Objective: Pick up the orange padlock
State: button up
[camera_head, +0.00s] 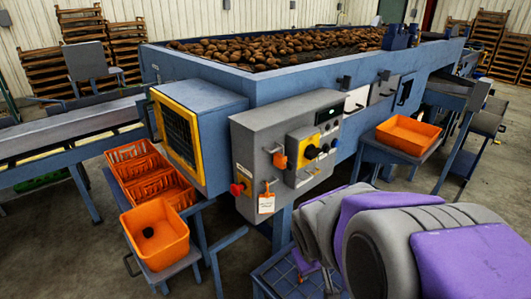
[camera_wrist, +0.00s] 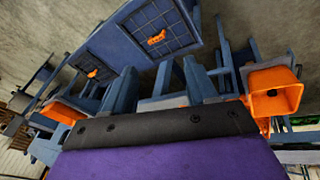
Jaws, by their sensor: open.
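An orange padlock (camera_head: 279,158) hangs by its shackle on the front of the grey control box, left of the yellow switch panel. In the wrist view, a small orange object (camera_wrist: 157,38) lies on a blue-framed mesh panel, and another orange object (camera_wrist: 92,73) is on a second panel; I cannot tell what they are. My gripper (camera_wrist: 160,127) shows in the wrist view as a purple jaw with a dark edge, open, with nothing seen in it. In the head view my purple and grey arm fills the lower right, apart from the padlock, and its gripper end is not clear.
The grey control box (camera_head: 246,140) has a red knob (camera_head: 237,188) and a hanging white tag (camera_head: 266,204). An orange crate (camera_head: 165,258) with a dark lump is lower left; another orange bin (camera_head: 408,134) is at right. Bare floor shows at far right.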

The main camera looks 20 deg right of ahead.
jog(key=w+d+r+n+t+h+p, duration=0.15)
jog(key=w+d+t, duration=0.25)
jog(key=w+d, duration=0.8)
jog(key=n+t+y+p, duration=0.4)
jog(key=t+y+p, duration=0.1)
jog(key=t+y, duration=0.55)
send_near(282, 159)
jog(key=x, duration=0.6)
jog(key=shift+w+a+f+b, duration=0.1)
jog(key=shift+w+a+b, duration=0.05)
jog(key=shift+a+b, duration=0.15)
jog(key=w, duration=0.1)
jog(key=w+d, duration=0.1)
jog(key=w, duration=0.1)
jog(key=shift+f, duration=0.1)
jog(key=shift+w+d+b, duration=0.25)
jog(key=shift+d+b, duration=0.05)
jog(key=shift+a+r, duration=0.4)
jog(key=shift+a, duration=0.15)
jog(key=shift+c, duration=0.3)
jog(key=shift+w+d, duration=0.15)
jog(key=shift+d, duration=0.1)
jog(key=c, duration=0.6)
jog(key=shift+a, duration=0.15)
jog(key=c, duration=0.4)
jog(key=shift+w+a, duration=0.1)
jog(key=shift+a, duration=0.25)
grip_shut()
jog(key=shift+a, duration=0.5)
jog(key=shift+d, duration=0.1)
